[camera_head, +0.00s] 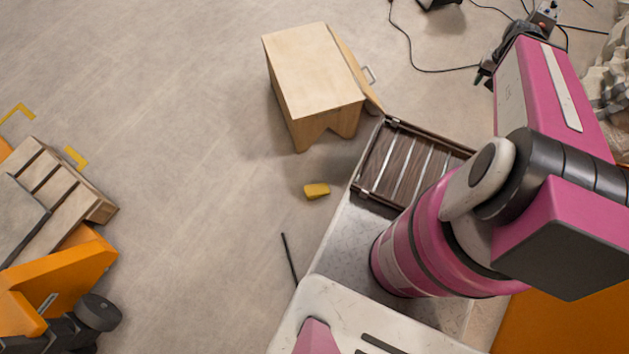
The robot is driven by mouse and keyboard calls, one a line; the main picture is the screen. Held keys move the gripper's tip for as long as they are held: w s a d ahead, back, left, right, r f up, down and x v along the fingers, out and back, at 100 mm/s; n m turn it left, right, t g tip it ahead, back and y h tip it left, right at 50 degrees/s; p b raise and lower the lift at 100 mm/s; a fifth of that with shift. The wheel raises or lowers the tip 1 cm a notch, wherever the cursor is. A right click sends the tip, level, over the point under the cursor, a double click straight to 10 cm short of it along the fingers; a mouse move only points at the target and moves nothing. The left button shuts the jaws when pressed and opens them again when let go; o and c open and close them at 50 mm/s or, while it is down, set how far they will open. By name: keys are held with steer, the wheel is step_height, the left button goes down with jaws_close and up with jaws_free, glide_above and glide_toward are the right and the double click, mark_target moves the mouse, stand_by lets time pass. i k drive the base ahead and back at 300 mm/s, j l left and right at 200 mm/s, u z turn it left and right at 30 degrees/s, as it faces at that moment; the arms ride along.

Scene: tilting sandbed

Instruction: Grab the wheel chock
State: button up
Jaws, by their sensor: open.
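A small yellow block (316,190), which looks like the wheel chock, lies on the floor near the middle of the view. It sits below the wooden stool and left of the slatted wooden rack. My gripper (482,78) shows as small dark parts at the upper right, beyond the pink forearm. It is open, far to the right of and above the yellow block in the picture, and not touching it. Much of the gripper is hidden behind my arm.
A wooden stool (315,70) stands just above the block. The slatted rack (377,168) lies to its right. A thin dark rod (289,258) is below it. An orange pallet jack (70,275) with a wooden pallet (100,212) is at left. Cables cross the upper right; the left-centre floor is clear.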

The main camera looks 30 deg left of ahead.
mark_target(312, 191)
steer(key=k+l+u, duration=0.1)
steer(key=k, duration=0.7)
steer(key=k+l+u, duration=0.1)
steer(key=k, duration=0.7)
steer(key=k+u, duration=0.15)
steer(key=u, duration=0.9)
steer(key=l+z, duration=0.75)
steer(key=k+j, duration=0.05)
steer(key=j, duration=0.05)
